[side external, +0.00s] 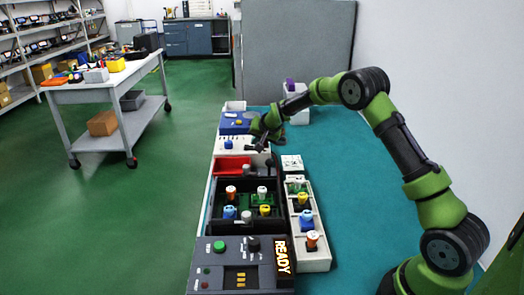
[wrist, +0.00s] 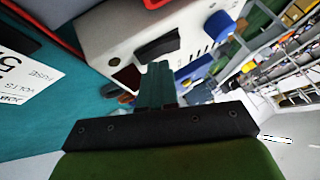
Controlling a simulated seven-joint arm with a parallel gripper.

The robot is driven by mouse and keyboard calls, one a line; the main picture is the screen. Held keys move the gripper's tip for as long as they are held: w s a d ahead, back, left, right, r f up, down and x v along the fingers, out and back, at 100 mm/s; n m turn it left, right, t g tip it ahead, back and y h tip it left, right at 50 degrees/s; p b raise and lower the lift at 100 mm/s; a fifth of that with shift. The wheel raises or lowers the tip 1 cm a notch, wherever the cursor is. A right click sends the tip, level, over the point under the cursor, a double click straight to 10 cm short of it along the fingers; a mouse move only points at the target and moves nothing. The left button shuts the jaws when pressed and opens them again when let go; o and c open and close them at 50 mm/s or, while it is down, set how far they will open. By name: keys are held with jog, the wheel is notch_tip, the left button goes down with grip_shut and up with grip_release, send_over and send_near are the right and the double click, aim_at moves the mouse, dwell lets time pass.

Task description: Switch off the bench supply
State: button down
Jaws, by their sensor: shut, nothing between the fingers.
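The bench supply, a white box with a blue knob, stands mid-bench in the side view (side external: 222,142) and fills the top of the wrist view (wrist: 105,35). Its face carries a black rocker switch (wrist: 157,43), a dark red square lamp that looks unlit (wrist: 127,76), the blue knob (wrist: 220,25) and a row of dark slots. Which way the rocker is tipped I cannot tell. My gripper (side external: 261,148) is shut and empty at the right end of the supply. In the wrist view its closed fingertips (wrist: 158,68) appear just below the rocker; contact is unclear.
A red tray (side external: 232,167) and a dark rack with several coloured plugs (side external: 240,187) stand nearer. A white tray of plugs (side external: 318,257) is on the right, and a grey READY console (side external: 215,279) in front. A printed fuse card (wrist: 25,75) lies nearby.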

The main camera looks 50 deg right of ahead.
jog(key=shift+w+a+r, duration=0.1)
jog(key=shift+r, duration=0.65)
jog(key=shift+r, duration=0.1)
jog(key=shift+w+a+r, duration=0.1)
jog(key=shift+r, duration=1.1)
jog(key=shift+w+a+r, duration=0.1)
jog(key=shift+r, duration=1.1)
